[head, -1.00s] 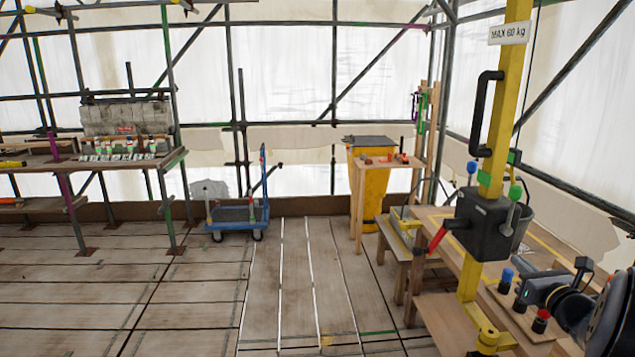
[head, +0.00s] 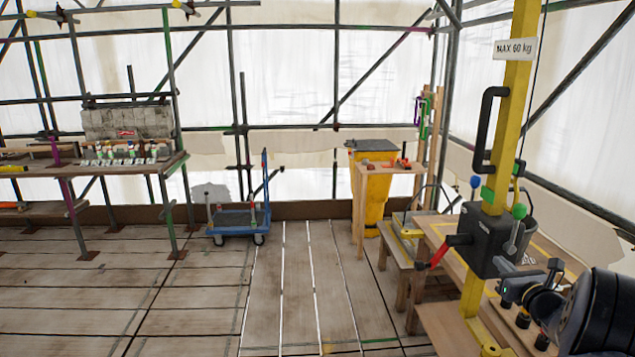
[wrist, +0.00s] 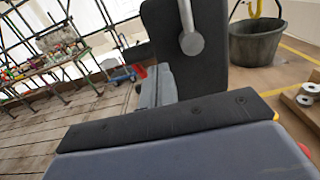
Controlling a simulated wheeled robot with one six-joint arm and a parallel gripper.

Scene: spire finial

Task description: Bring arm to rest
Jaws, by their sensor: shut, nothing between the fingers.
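My arm reaches in from the right edge of the head view, with my gripper (head: 517,287) pointing left beside the yellow hoist post (head: 471,290). In the wrist view my gripper (wrist: 154,90) is shut and empty; its grey body fills the bottom. The post's black control box (head: 490,238) is close to my gripper, and its dark side with a grey lever (wrist: 190,42) shows in the wrist view. I cannot tell the gap between them.
A black bucket (wrist: 257,42) stands beyond the box on the wooden bench. A low wooden stool (head: 398,255), yellow bin (head: 378,205) and blue trolley (head: 236,220) stand farther back. A workbench (head: 90,166) is at left. The middle planks are clear.

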